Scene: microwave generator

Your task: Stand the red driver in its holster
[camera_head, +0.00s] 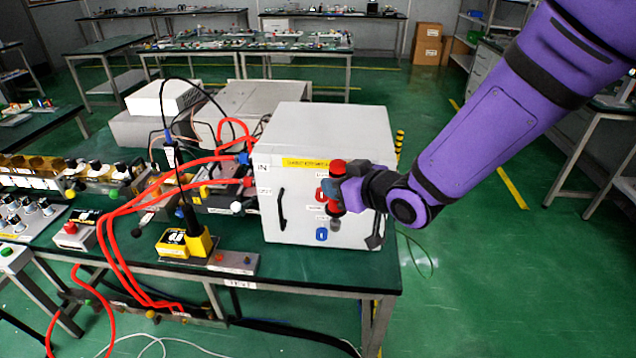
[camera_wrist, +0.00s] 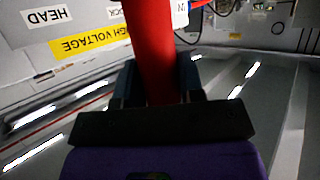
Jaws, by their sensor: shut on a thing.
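The red driver (camera_head: 338,167) is in my gripper (camera_head: 335,189), in front of the white cabinet's right half in the head view. Red shows above and below the fingers, so the driver looks roughly upright. In the wrist view the thick red shaft (camera_wrist: 150,45) runs between the two dark fingers of my gripper (camera_wrist: 158,85), which are shut on it. Its lower end is hard to make out. A yellow holder (camera_head: 203,246) stands on the bench to the left, with a black wand (camera_head: 188,212) upright in it. I cannot tell which thing is the driver's holster.
The white cabinet (camera_head: 350,130) has a yellow high-voltage label (camera_head: 306,163), a black handle (camera_head: 282,208) and a blue knob (camera_head: 321,234). Red hoses (camera_head: 115,235) loop across the green bench (camera_head: 340,275) at left. Bottles and small boxes crowd its left part.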

